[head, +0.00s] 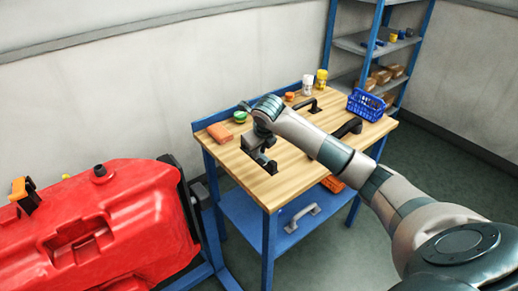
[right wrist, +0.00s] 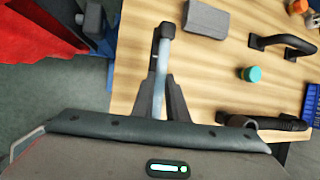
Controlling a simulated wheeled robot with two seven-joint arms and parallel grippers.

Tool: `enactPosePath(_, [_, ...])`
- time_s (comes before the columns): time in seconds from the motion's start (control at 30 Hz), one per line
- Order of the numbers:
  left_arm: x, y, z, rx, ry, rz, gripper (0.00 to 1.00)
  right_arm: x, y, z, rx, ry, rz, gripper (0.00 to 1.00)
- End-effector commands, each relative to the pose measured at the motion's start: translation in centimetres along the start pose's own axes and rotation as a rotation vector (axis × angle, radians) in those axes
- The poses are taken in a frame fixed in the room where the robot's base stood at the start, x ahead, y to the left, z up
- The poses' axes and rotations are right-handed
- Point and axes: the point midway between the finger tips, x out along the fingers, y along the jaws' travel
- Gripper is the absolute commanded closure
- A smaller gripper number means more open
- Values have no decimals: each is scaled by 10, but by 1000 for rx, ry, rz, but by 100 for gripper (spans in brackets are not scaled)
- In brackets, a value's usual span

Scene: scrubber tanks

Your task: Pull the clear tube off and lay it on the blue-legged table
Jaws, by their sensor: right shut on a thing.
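The clear tube (right wrist: 161,70) is a pale, narrow, see-through piece with a dark end, pointing away from my palm in the right wrist view. My right gripper (right wrist: 162,92) is shut on it, with a dark finger on each side. The tube is over the left part of the wooden tabletop; I cannot tell whether it touches the wood. In the head view my right gripper (head: 267,162) is over the near left part of the blue-legged table (head: 287,182), and the tube cannot be made out there. My left gripper is out of view.
The red tank (head: 130,205) stands left of the table. On the tabletop are an orange-red block (head: 220,132), a green-topped item (head: 240,117), black handles (head: 313,105), small bottles (head: 321,79) and a blue basket (head: 366,105). Bare wood shows near the front edge.

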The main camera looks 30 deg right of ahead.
Motion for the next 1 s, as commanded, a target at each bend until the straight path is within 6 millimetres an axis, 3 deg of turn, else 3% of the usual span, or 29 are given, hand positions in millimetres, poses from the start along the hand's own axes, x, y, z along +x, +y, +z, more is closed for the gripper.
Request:
enactPosePath(0.4, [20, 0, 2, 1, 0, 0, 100, 32, 6, -14, 1, 1, -1, 100])
enactPosePath(1.0, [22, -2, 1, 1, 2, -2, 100, 37, 8, -16, 0, -1, 0, 100])
